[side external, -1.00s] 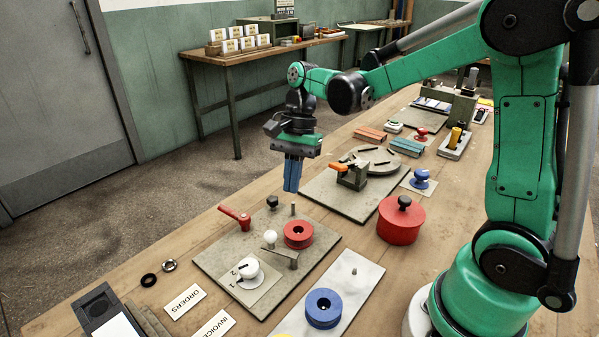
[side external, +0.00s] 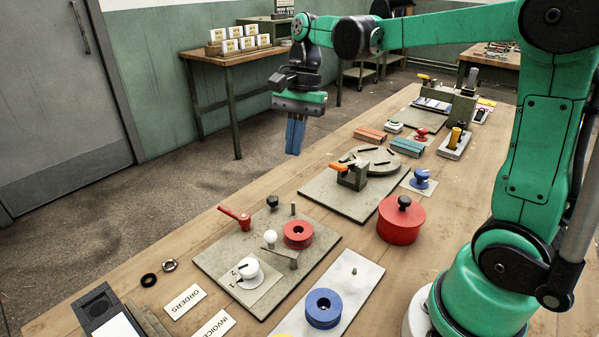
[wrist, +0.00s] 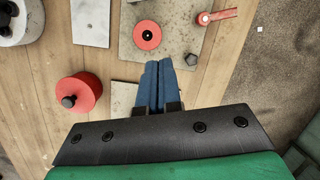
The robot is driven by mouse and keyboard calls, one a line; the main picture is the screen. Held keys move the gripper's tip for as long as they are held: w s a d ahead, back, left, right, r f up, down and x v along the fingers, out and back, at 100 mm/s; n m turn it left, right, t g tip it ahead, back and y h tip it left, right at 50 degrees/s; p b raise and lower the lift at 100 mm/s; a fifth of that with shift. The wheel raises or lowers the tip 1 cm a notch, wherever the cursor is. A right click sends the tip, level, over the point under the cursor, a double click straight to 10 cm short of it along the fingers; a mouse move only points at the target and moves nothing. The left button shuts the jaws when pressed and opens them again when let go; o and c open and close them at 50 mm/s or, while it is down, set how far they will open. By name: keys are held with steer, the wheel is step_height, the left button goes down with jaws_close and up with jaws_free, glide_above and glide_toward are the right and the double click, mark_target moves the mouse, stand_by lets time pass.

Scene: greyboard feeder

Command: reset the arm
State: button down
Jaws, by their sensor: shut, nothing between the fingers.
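My gripper (side external: 295,137) hangs fingers-down in the air above the far edge of the workbench (side external: 190,248). Its two blue fingers are together, with nothing between them, and they touch nothing. In the wrist view my gripper (wrist: 158,68) also shows its fingers side by side and closed, high above the bench.
Below lies a grey board (side external: 221,256) with a red handle (side external: 234,215), a red ring (side external: 298,235) and a white dial (side external: 248,268). A second board (side external: 322,196) carries an orange-handled clamp (side external: 352,172). A red drum (side external: 401,222) stands nearby. Space around my gripper is clear.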

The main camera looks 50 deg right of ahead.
steer(key=s+a+f+n+t+h, duration=0.3)
steer(key=s+n+t, duration=0.3)
steer(key=n, duration=0.8)
steer(key=shift+a+t, duration=0.45)
steer(key=shift+t, duration=0.35)
